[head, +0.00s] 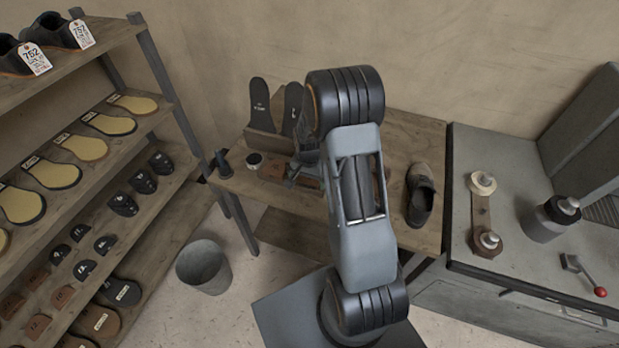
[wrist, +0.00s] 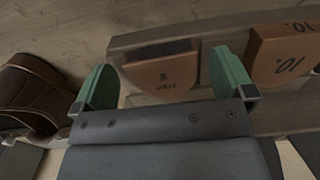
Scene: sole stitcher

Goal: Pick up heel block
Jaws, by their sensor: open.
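My gripper (wrist: 163,62) is open, with one green finger on each side of this block. A gap shows on both sides, and the fingers do not appear to touch it. A second brown block marked "10" (wrist: 285,62) sits to the right, just beyond the right finger. In the head view my gripper (head: 303,176) is low over the workbench, and my arm hides part of the bench.
A brown shoe (wrist: 32,92) lies left of the left finger; a shoe (head: 421,194) also stands at the bench's right. Black insoles (head: 259,100) stand at the back. A shelf (head: 150,95) is left, a grey machine (head: 515,215) right, and a bin (head: 203,267) on the floor.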

